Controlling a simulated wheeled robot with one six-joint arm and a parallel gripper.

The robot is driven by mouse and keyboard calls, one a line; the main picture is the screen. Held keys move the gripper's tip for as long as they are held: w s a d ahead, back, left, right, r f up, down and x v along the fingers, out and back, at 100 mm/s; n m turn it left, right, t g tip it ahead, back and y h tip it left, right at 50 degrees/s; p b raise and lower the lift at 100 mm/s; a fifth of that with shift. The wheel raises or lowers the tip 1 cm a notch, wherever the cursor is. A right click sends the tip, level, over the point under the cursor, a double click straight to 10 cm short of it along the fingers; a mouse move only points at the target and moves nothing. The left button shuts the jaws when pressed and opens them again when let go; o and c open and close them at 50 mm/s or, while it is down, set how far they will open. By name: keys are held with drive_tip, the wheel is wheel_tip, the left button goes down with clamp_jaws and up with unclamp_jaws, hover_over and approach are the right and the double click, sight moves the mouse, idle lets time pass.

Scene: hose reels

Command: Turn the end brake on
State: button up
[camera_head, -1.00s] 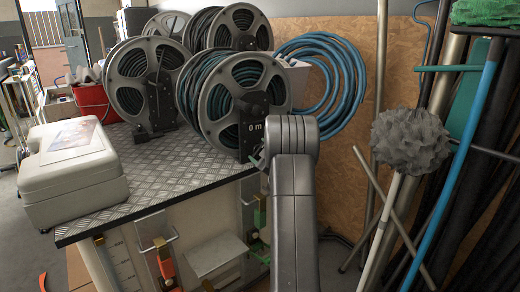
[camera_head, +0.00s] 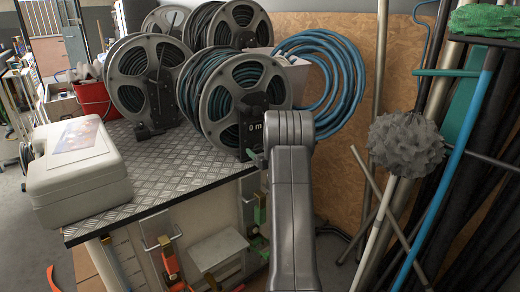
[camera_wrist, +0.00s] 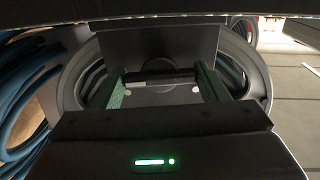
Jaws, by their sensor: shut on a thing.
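The end reel (camera_head: 222,75) stands nearest on the right of the row, with green hose behind a grey spoked disc. A black housing (camera_head: 252,128) marked "0 m" is on its lower front. In the wrist view the reel's grey rim (camera_wrist: 66,88) surrounds a dark plate (camera_wrist: 155,42). My gripper (camera_wrist: 160,84) is in front of that plate, its green-lined fingers on either side of a dark bar (camera_wrist: 158,77), the end brake as far as I can tell. In the head view my arm hides most of the gripper; a green fingertip shows beside the housing.
Several more reels (camera_head: 145,75) stand behind and to the left on the chequer-plate top (camera_head: 165,165). A pale case (camera_head: 78,175) sits at the left edge. A blue hose coil (camera_head: 345,95) hangs on the board. Poles and a grey mop head (camera_head: 405,143) stand at right.

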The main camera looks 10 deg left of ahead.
drive_tip(key=shift+m, duration=0.3)
drive_tip(key=o, duration=0.7)
drive_tip(key=p+v, duration=0.1)
drive_tip(key=v, duration=1.3)
drive_tip(key=shift+w+a, duration=0.1)
drive_tip(key=b+x, duration=0.1)
drive_tip(key=x, duration=1.3)
